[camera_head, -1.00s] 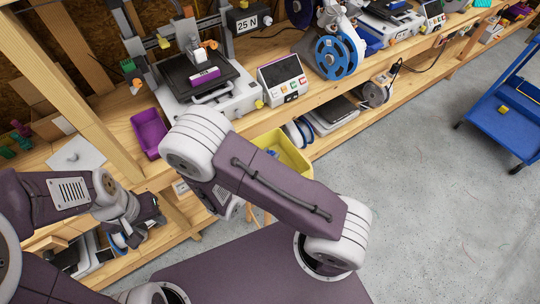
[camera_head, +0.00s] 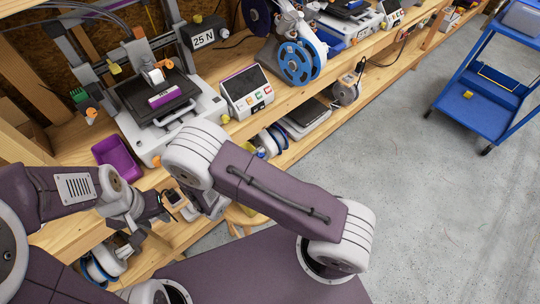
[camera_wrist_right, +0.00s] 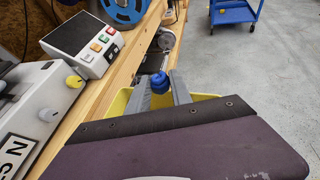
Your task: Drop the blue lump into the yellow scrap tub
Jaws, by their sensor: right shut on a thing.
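The blue lump (camera_wrist_right: 160,82) shows in the right wrist view between the grey fingertips of my right gripper (camera_wrist_right: 157,85), which is shut on it. The yellow scrap tub (camera_wrist_right: 119,103) shows behind and on both sides of the fingers. The lump overlaps the tub in that view; I cannot tell its height over the rim. In the head view my right arm hides the lump and most or all of the tub. My left gripper (camera_head: 150,213) is low at the left beside the bench; its jaws are too unclear to read.
A wooden bench carries a printer (camera_head: 170,108), a purple bin (camera_head: 117,158), a control box (camera_head: 247,92) and a blue spool (camera_head: 299,63). A wooden stool (camera_head: 243,216) stands below my right arm. A blue cart (camera_head: 490,82) stands at the right; the floor between is clear.

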